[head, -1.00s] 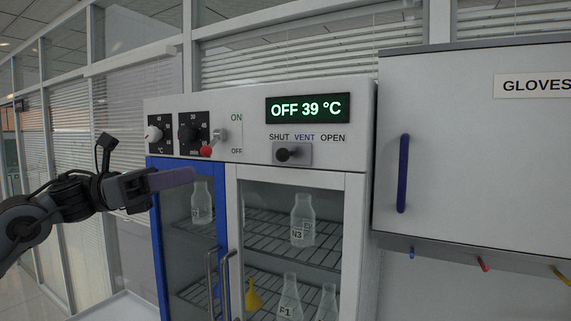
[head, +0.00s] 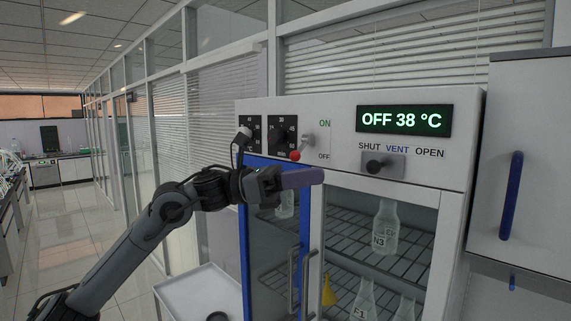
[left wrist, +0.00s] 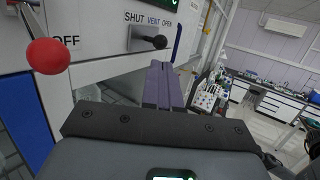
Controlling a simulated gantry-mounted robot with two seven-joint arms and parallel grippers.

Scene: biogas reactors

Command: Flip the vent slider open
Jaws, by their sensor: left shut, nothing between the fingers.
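The vent slider is a dark round knob (head: 375,166) on a grey plate (head: 398,168) on the cabinet's front panel, under the words SHUT, VENT and OPEN. In the head view the knob stands at the plate's left end, on the SHUT side. The knob also shows in the left wrist view (left wrist: 158,42), beyond the fingertips. My left gripper (head: 318,177) has purple fingers, shut and empty, pointing right below the panel's controls. Its fingertips are to the left of and slightly below the knob, apart from it. My right gripper is in neither view.
A red-tipped toggle (head: 296,155) marked ON and OFF and two dials sit left of the vent. A display (head: 404,120) reads OFF 38 °C. Below are a blue-framed door (head: 305,225) and glass flasks (head: 385,228). A wall cupboard (head: 540,150) stands at the right.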

